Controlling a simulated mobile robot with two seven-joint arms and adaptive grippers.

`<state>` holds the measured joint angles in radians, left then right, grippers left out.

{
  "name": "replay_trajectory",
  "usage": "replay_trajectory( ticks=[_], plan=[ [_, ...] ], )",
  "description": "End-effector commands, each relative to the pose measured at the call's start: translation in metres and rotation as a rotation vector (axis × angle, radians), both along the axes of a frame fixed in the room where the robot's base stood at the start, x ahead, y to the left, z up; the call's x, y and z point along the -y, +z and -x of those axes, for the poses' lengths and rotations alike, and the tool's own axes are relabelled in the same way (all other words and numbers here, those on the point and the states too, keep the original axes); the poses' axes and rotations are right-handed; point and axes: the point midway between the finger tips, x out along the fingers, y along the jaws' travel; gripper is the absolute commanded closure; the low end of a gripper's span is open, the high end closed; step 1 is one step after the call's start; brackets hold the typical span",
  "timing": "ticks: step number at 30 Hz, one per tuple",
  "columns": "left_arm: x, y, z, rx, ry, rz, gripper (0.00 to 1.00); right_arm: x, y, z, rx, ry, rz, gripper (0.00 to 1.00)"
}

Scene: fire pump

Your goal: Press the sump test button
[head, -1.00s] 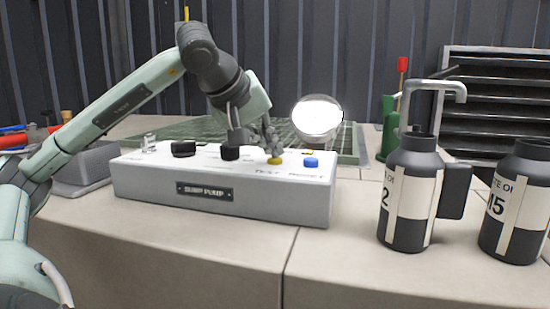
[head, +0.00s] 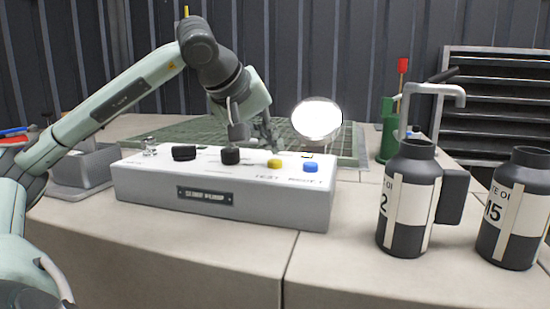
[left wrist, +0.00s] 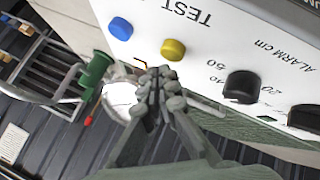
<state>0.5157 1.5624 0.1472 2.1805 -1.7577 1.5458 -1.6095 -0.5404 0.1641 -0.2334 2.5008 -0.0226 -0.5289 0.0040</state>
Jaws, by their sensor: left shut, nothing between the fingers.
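The white sump pump box (head: 150,186) sits on the pale bench, its dark name plate facing me. A yellow button (head: 274,163) stands at the TEST lettering on its top, with a blue button (head: 310,167) to its right. In the left wrist view the yellow button (left wrist: 173,49) is just beyond my fingertips and the blue button (left wrist: 121,28) is to its left. My left gripper (head: 268,140) is shut and empty, just behind and above the yellow button, apart from it in the picture. Its closed fingers also show in the left wrist view (left wrist: 160,84). My right gripper is out of view.
Two black knobs (head: 230,155) (head: 184,152) stand left of the yellow button. A bright round lamp (head: 317,118) is behind the box. Dark bottles (head: 408,232) (head: 515,247) with pale labels stand at the right. The bench front before the box is clear.

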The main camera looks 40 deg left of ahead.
Motion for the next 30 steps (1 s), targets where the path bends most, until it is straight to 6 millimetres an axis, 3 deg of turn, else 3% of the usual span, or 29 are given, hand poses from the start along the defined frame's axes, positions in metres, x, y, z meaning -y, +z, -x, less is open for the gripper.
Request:
replay_trajectory(
  ticks=[7, 21, 30],
  plan=[
    [0.0, 0.007, 0.0, 0.001, 0.001, -0.001, 1.0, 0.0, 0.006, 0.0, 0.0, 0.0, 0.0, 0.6],
    [0.0, 0.051, 0.0, 0.001, 0.001, -0.001, 1.0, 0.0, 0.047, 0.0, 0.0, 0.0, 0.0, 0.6],
    [0.0, 0.05, 0.0, 0.001, 0.0, 0.0, 1.0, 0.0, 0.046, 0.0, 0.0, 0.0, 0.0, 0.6]
  ],
)
